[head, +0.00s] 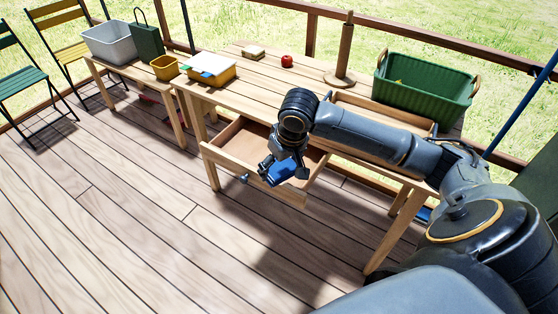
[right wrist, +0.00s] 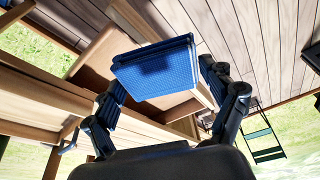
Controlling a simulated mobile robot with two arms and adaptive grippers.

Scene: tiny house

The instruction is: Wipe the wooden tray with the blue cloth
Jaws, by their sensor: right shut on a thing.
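My right gripper (head: 284,166) is shut on the blue cloth (head: 284,173), which looks like a folded pad. It holds the cloth over the front of the open table drawer (head: 232,143). In the right wrist view the cloth (right wrist: 155,72) sits between the two fingers, with the drawer behind it. What looks like the wooden tray (head: 350,97) lies on the table at the right, beside the green basket. My right arm hides most of it, and its inside cannot be seen. My left gripper is not in view.
On the wooden table (head: 268,74) stand a green basket (head: 420,95), an upright wooden post (head: 344,48), a red fruit (head: 287,61) and a yellow-and-white container (head: 212,68). A side table at left bears a grey bin (head: 108,43). The floor in front is clear.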

